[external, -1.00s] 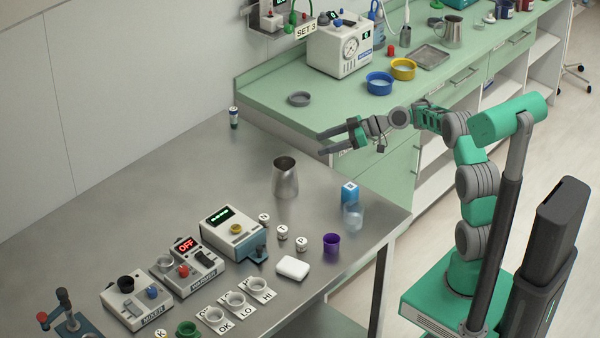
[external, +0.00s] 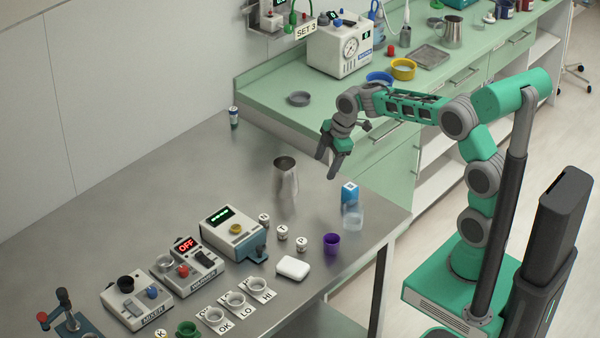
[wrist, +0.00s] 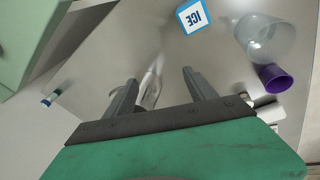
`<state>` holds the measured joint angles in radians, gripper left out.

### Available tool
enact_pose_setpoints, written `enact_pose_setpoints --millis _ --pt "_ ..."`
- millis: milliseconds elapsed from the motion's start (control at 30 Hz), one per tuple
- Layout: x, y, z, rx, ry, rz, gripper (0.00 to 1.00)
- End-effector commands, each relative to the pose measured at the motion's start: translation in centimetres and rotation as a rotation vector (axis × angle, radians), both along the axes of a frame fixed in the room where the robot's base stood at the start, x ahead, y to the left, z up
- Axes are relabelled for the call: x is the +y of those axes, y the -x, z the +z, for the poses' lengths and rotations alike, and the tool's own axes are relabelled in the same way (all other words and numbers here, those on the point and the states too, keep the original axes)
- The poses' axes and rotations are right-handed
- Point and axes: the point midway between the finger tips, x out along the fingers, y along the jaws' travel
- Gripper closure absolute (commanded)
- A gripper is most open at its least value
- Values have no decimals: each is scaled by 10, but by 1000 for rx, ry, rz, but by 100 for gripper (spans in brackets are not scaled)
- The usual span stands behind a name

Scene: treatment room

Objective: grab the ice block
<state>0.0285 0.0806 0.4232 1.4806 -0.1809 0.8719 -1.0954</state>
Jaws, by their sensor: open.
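The ice block is a small blue cube (external: 350,193) with a white label, on the steel table near its right edge. In the wrist view the block (wrist: 194,16) shows the word ICE at the top, beyond my fingertips. My gripper (external: 328,169) points down, open and empty, above the table and to the upper left of the block. Its two fingers (wrist: 158,77) also show apart in the wrist view, with nothing between them at their tips.
A clear cup (external: 353,216) stands right in front of the block. Several devices fill the table's front left. The table's back left is mostly clear.

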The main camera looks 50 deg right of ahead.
Motion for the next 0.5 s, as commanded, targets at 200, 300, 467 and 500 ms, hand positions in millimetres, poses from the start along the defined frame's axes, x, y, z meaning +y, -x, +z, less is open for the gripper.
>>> enact_pose_setpoints --millis 200,300,467,500 --pt "-41 67 -14 266 146 255 35" --pt "-41 68 -19 265 153 315 35" --pt "-40 68 -41 264 153 320 35" --pt "-40 68 -46 264 153 320 35"
